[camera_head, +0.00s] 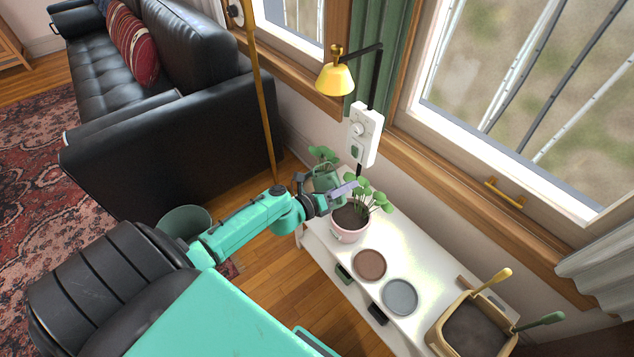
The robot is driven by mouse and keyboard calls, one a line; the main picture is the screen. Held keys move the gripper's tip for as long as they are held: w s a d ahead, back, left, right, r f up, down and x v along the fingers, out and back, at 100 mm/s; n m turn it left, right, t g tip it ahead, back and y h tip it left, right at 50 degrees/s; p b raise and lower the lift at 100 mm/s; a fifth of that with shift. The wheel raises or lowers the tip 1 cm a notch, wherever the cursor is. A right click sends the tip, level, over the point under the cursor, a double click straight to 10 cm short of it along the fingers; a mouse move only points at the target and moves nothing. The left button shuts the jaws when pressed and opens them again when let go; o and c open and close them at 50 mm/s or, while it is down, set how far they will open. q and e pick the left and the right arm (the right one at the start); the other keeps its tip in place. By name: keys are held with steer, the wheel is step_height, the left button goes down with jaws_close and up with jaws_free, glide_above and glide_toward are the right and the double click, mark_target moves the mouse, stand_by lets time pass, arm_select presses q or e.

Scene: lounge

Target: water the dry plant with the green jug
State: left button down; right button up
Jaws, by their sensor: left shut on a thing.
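The green jug (326,177) is at the far end of the white bench (420,240), partly hidden by my left gripper (345,189). The gripper is shut on it, though the grip itself is hard to make out. A plant in a pink pot (348,233) stands on the bench just in front of the gripper, with green leaves and dark soil showing. Green leaves (323,154) of a second plant show above the jug; I cannot tell what holds them. My right gripper is not in view.
A brown saucer (370,264) and a grey-blue saucer (399,296) lie on the bench. A beige planter (440,330) with yellow- and green-handled tools stands at the near end. A yellow lamp (336,79) and a white box (364,133) hang above. A black sofa (190,130) stands left.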

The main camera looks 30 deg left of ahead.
arm_select(q)
steer(key=shift+w, duration=0.1)
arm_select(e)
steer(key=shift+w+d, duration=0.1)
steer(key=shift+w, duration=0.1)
arm_select(q)
steer(key=shift+s+d+r+n, duration=0.1)
steer(key=shift+s+d+n, duration=0.25)
steer(key=shift+s, duration=0.1)
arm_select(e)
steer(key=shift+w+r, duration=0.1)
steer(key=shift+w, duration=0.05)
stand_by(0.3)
arm_select(q)
steer(key=shift+w+a+n, duration=0.1)
steer(key=shift+w+n, duration=0.05)
steer(key=shift+n, duration=0.1)
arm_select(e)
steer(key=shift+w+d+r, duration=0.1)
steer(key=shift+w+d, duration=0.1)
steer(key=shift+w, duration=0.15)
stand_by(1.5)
